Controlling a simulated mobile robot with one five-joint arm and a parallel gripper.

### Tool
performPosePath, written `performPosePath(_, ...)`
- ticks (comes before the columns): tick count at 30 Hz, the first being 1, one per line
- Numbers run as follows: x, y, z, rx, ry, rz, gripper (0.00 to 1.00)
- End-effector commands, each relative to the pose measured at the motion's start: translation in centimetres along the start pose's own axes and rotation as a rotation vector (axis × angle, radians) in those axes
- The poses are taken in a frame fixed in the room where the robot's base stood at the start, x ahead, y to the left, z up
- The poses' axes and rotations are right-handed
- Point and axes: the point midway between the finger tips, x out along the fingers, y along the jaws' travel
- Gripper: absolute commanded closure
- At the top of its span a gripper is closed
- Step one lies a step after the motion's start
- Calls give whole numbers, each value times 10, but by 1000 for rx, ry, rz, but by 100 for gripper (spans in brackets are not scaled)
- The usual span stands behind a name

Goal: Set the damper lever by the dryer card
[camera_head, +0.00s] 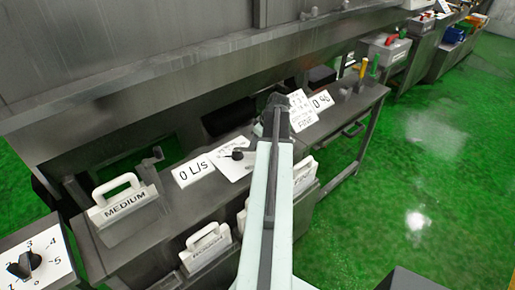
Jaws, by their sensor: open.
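A white card (303,110) with several lines of small print stands on the grey bench; "FINE" is legible on its lowest line and the rest is too small to read. My gripper (277,103) is the dark end of my pale arm, over the bench just left of the card. It is open, its fingers are hard to make out, and no held object shows.
A "0 L/s" sign (193,171), a white plate with a black knob (238,155) and a "0 %" sign (321,100) are on the bench. A MEDIUM handled block (124,207) and numbered dial (25,263) are left. Green floor (410,215) is clear at right.

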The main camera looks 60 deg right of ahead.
Motion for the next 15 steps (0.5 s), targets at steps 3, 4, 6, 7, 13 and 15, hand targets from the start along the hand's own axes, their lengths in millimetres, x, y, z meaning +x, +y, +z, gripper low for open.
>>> performPosePath(3, 1, 0, 0, 0, 0, 0, 54)
performPosePath(4, 0, 0, 0, 0, 0, 0, 54)
performPosePath(6, 0, 0, 0, 1, 0, 0, 54)
performPosePath(7, 0, 0, 0, 1, 0, 0, 60)
performPosePath(13, 0, 0, 0, 1, 0, 0, 100)
performPosePath(15, 0, 0, 0, 1, 0, 0, 100)
